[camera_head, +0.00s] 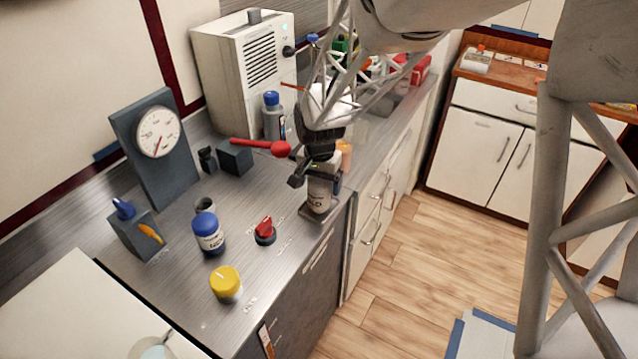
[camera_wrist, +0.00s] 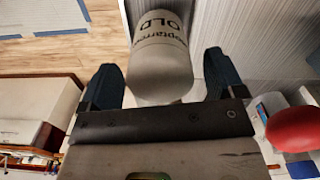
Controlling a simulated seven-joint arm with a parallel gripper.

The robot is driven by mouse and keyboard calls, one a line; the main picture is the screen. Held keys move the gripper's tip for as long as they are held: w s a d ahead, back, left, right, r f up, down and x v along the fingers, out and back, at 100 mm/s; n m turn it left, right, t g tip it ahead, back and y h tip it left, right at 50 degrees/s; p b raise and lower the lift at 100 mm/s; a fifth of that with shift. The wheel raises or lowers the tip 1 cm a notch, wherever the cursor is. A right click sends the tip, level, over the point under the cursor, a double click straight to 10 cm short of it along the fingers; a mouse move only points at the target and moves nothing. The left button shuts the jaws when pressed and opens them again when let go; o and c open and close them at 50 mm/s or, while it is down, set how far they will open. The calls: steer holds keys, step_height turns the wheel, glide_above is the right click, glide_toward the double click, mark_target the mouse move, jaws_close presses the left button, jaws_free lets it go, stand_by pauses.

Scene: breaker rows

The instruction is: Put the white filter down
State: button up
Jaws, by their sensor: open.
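The white filter (camera_head: 319,193) is a pale cylinder with dark lettering that includes "OLD" in the wrist view (camera_wrist: 160,50). In the head view it is upright near the counter's front edge, its base at a small grey plate (camera_head: 331,209). My gripper (camera_head: 316,175) is at the filter's upper end. In the wrist view its two dark fingers (camera_wrist: 162,78) are open on either side of the filter, with gaps showing.
On the metal counter (camera_head: 185,285) stand a red knob (camera_head: 265,230), a blue-capped jar (camera_head: 208,234), a yellow-capped jar (camera_head: 226,284), a gauge (camera_head: 157,135) and a red-knobbed lever (camera_head: 272,147) close to my gripper. A white machine (camera_head: 240,65) stands behind.

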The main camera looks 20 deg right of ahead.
step_height(320, 180, up, 12)
stand_by(0.6)
stand_by(0.5)
steer(key=s+d+r+n+t, duration=0.1)
steer(key=s+r+n, duration=0.2)
steer(key=s, duration=1)
steer(key=s+r+n+t, duration=0.1)
steer(key=s+r+n, duration=0.2)
steer(key=s, duration=0.9)
steer(key=shift+s+d+n+t, duration=0.3)
steer(key=shift+s+d+n, duration=0.1)
